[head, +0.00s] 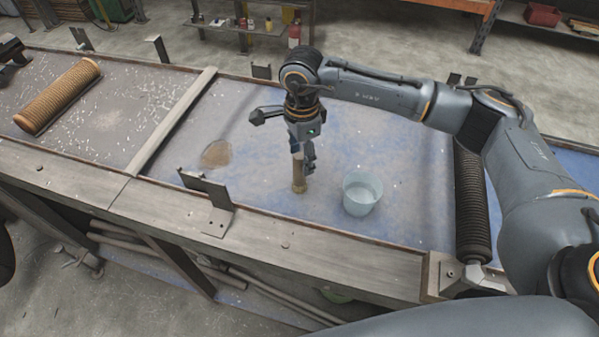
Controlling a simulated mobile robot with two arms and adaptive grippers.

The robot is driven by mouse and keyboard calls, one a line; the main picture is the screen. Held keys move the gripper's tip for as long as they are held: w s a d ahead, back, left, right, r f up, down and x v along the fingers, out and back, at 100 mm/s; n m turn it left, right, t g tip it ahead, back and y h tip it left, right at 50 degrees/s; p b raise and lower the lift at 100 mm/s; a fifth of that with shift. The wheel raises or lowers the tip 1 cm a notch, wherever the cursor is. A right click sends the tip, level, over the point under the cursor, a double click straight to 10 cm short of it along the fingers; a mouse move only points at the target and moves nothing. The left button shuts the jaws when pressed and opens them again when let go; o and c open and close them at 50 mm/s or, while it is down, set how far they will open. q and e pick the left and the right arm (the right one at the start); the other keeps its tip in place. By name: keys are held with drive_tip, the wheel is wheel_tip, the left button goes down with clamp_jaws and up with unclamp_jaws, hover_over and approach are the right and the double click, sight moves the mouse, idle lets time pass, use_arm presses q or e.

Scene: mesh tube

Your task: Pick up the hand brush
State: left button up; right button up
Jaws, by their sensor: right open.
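My right gripper (302,160) points down over the blue-stained right section of the bench. Its fingers are apart, around or just above a slim brown upright thing (299,177), which looks like the hand brush. The gripper hides its upper part, and I cannot tell whether the fingers touch it. Its lower end appears to be at the bench surface.
A translucent bucket (362,196) stands right of the brush. A brown patch (216,154) lies to the left. A metal bracket (208,195) rises from the front rail. A divider bar (172,122) crosses the bench, with a tan mesh tube (60,95) beyond it.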

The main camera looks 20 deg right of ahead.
sight(299, 170)
drive_tip(key=shift+s+a+f+p, duration=0.1)
drive_tip(key=shift+s+f+p, duration=0.05)
drive_tip(key=shift+f+p, duration=0.35)
drive_tip(key=shift+s+a+f+p, duration=0.1)
drive_tip(key=shift+f+p, duration=0.25)
drive_tip(key=shift+p, duration=0.1)
wheel_tip(299, 170, down, 2)
drive_tip(key=shift+a+f+p, duration=0.1)
drive_tip(key=shift+f+p, duration=0.15)
drive_tip(key=shift+p, duration=0.25)
drive_tip(key=shift+f, duration=0.45)
drive_tip(key=c, duration=1.1)
use_arm(q)
wheel_tip(299, 170, up, 3)
drive_tip(key=shift+s+a+r, duration=0.1)
drive_tip(key=shift+s, duration=0.05)
use_arm(e)
clamp_jaws()
drive_tip(key=shift+r, duration=0.1)
